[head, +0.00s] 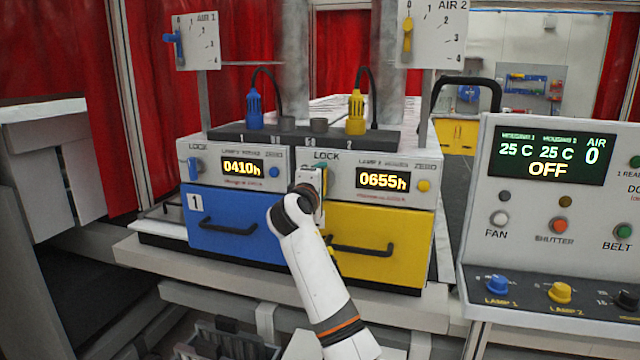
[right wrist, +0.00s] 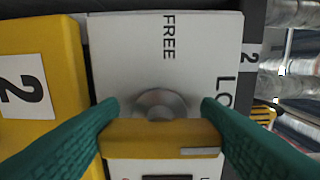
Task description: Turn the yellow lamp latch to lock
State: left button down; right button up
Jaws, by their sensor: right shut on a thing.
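The yellow lamp latch (right wrist: 162,139) is a yellow bar in front of a round metal hub (right wrist: 160,104) in the right wrist view. The bar lies across that picture, which is upright on the panel, with a grey mark at its end on the LOCK side. My right gripper (right wrist: 160,125) is shut on it, one green finger at each end. In the head view my right gripper (head: 316,178) covers the latch, just below the LOCK label (head: 326,155). The FREE label (right wrist: 168,37) is clear, while a finger partly hides LOCK in the wrist view. My left gripper is out of view.
The yellow lamp drawer (head: 385,225) with its black handle is just below right of my gripper. The blue drawer (head: 228,230) and its upright blue latch (head: 194,169) are to the left. A control console (head: 550,200) stands at the right.

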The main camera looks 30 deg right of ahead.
jog(key=o, duration=1)
jog(key=b+v, duration=0.2)
jog(key=v, duration=1)
jog(key=shift+b, duration=0.4)
jog(key=shift+s, duration=0.1)
